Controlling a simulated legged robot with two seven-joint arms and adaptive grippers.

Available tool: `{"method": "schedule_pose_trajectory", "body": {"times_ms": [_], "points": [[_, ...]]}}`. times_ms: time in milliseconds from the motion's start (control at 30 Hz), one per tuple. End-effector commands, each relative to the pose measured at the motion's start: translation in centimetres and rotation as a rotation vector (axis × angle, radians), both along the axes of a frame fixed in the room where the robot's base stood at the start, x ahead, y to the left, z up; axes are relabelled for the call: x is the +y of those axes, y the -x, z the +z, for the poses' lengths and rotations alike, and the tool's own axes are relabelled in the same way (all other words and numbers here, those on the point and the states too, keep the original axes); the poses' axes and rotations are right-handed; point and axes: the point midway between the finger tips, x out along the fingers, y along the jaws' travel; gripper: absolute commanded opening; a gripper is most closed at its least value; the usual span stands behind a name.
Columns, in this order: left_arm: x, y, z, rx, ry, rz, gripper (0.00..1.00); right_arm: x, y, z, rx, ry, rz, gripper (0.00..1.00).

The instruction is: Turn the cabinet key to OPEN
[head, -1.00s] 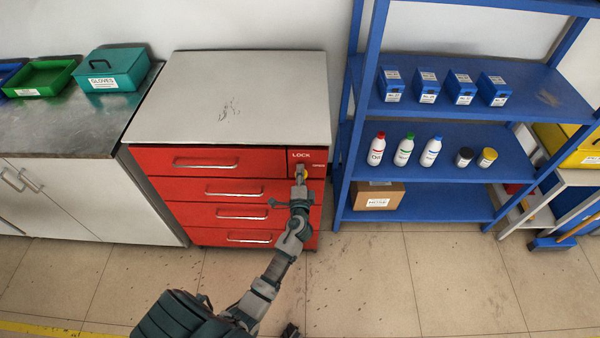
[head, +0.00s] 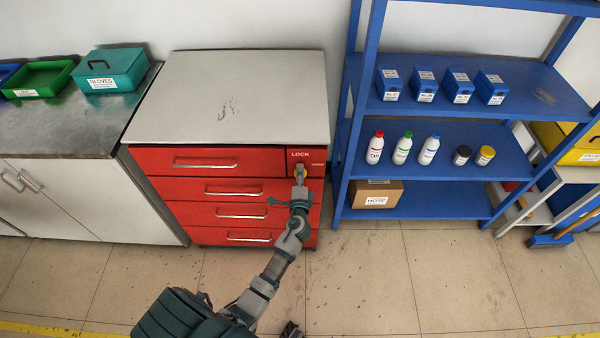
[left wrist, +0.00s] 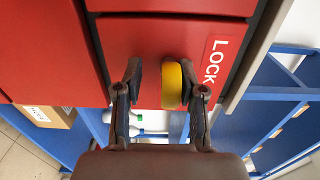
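The red cabinet (head: 215,190) has a lock panel at its upper right, with the words LOCK and OPEN. In the left wrist view a yellow, rounded key (left wrist: 172,86) stands out from the red front, near the LOCK label (left wrist: 216,62). My left gripper (head: 299,172) is at the lock panel and hides most of the key in the head view. In the left wrist view the left gripper (left wrist: 163,80) is open, with the key between its fingers. The key is close to the right finger, and a clear gap shows at the left finger. Contact cannot be told.
A blue shelf rack (head: 437,203) with bottles, jars and blue boxes stands close to the cabinet's right side. A steel-topped counter (head: 65,130) with a teal box (head: 118,72) is on the left. The floor in front is mostly clear.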

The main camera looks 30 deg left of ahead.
Motion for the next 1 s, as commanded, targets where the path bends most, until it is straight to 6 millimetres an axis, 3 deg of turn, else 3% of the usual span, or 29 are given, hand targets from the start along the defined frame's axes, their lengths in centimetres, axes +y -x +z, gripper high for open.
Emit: {"method": "schedule_pose_trajectory", "body": {"times_ms": [367, 800, 1000], "points": [[-0.4, 0.7, 0.5, -0.009, -0.002, -0.001, 0.42, -0.1, 0.1, 0.1, -0.001, 0.002, -0.001, 0.4], [-5.1, 8.3, 0.2, -0.004, 0.0, 0.0, 0.42, -0.1, 0.0, 0.1, 0.0, 0.001, 0.0, 0.4], [-6.1, 9.9, 0.2, -0.004, -0.001, 0.0, 0.42, -0.1, 0.0, 0.1, 0.0, 0.001, 0.0, 0.4]]}}
